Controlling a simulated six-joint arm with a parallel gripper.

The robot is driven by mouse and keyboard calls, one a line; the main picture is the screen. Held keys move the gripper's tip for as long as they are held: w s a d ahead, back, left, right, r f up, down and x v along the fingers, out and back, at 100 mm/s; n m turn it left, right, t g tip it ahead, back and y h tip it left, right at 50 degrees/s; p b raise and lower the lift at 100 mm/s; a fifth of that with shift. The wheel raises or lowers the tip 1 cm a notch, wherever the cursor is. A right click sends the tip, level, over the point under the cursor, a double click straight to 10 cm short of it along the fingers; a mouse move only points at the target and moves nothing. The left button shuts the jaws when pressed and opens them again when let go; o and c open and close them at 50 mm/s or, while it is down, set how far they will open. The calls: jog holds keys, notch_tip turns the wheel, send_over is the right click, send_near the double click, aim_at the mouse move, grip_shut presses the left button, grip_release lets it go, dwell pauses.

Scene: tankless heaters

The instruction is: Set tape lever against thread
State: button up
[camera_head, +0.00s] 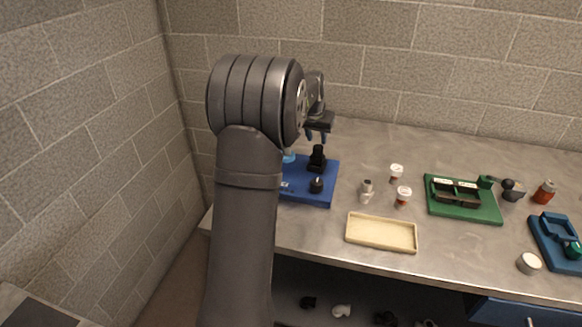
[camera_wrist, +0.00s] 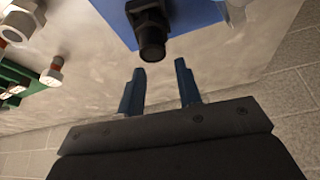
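My gripper (camera_head: 317,137) is over the back part of a blue board (camera_head: 297,197) at the left of the counter. Its two blue fingers are apart with nothing between them in the wrist view (camera_wrist: 160,90). A black upright fitting (camera_head: 317,158) stands on the board just below the fingers. It also shows in the wrist view (camera_wrist: 151,38), beyond the fingertips and not touched. A shorter black piece (camera_head: 316,185) sits near the board's front right. My arm hides the board's left part. I cannot tell which piece is the tape lever or make out a thread.
A cream tray (camera_head: 381,246) lies at the counter's front edge. Small white-topped pieces (camera_head: 396,172) and a metal fitting (camera_head: 366,190) stand between. A green fixture (camera_head: 470,212) and a blue fixture (camera_head: 553,238) are at right. Block walls close the left and back.

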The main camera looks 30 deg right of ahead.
jog(key=shift+n+g+h, duration=0.5)
jog(key=shift+n+h, duration=0.1)
jog(key=shift+n, duration=0.2)
jog(key=w+a+r, duration=0.1)
jog(key=a, duration=0.2)
jog(key=w+a, duration=0.1)
jog(key=a, duration=0.3)
jog(key=w+a+r, duration=0.1)
jog(key=a, duration=0.3)
jog(key=shift+r, duration=0.35)
grip_shut()
jog(key=a+r+n+h, duration=0.1)
jog(key=a+r, duration=0.3)
jog(key=a, duration=0.7)
jog(key=shift+w+a+r+n+h, duration=0.3)
jog(key=shift+w+a+h, duration=0.1)
jog(key=shift+h, duration=0.4)
